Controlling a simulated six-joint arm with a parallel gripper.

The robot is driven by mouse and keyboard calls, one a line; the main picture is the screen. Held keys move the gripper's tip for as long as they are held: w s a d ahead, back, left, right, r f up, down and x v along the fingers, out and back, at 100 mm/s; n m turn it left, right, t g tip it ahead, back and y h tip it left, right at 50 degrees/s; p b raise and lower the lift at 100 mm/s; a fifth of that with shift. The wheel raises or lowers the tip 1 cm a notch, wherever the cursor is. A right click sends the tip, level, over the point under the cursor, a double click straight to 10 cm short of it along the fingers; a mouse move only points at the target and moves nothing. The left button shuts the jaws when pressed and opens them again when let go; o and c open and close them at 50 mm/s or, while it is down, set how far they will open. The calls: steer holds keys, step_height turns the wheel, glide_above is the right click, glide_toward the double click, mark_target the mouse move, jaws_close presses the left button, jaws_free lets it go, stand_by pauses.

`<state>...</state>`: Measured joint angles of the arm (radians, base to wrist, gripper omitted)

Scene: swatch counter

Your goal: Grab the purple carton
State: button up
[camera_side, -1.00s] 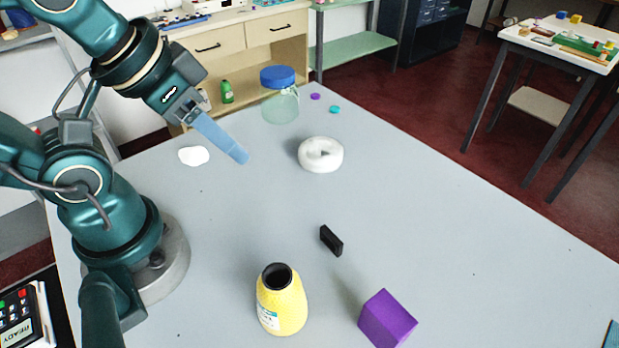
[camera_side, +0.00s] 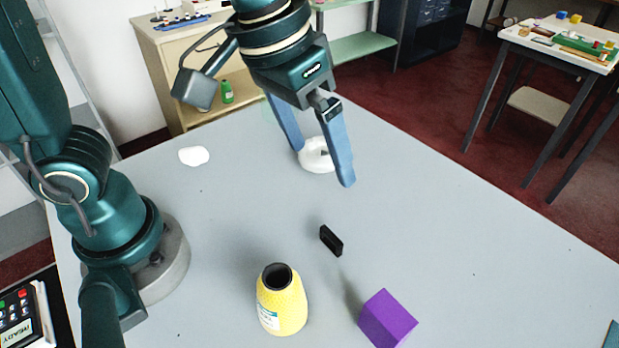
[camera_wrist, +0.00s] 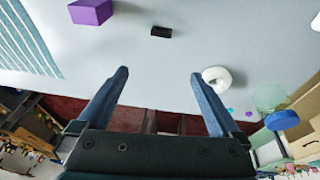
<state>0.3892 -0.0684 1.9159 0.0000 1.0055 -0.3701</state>
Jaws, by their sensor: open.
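The purple carton (camera_side: 387,318) stands on the grey table at the front, right of the yellow bottle. In the wrist view the carton (camera_wrist: 91,12) is at the top left, beyond the fingertips. My gripper (camera_side: 322,167) is open and empty, above the far part of the table near the white ring. In the wrist view my gripper (camera_wrist: 159,75) shows its two blue fingers wide apart with nothing between them. The carton is well away from the fingers.
A yellow bottle (camera_side: 281,303) stands left of the carton. A small black block (camera_side: 331,240) lies between gripper and carton. The white ring (camera_side: 316,156) is partly behind my fingers. A white blob (camera_side: 194,156) lies at left. The table's right part is clear.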

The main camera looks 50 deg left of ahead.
mark_target(390, 314)
steer(key=d+f+g, duration=0.1)
steer(key=d+f, duration=0.2)
steer(key=d, duration=0.2)
steer(key=s+d+f+g, duration=0.1)
steer(key=d+f, duration=0.3)
steer(key=d, duration=0.1)
steer(key=d+f+g+y, duration=0.1)
steer(key=d+f, duration=0.2)
steer(key=d, duration=0.2)
steer(key=shift+s+d+f, duration=0.3)
steer(key=shift+s+d, duration=0.05)
steer(key=shift+d, duration=0.05)
steer(key=shift+s+f, duration=0.25)
steer(key=shift+f, duration=2.5)
steer(key=c, duration=1.4)
steer(key=shift+c, duration=0.2)
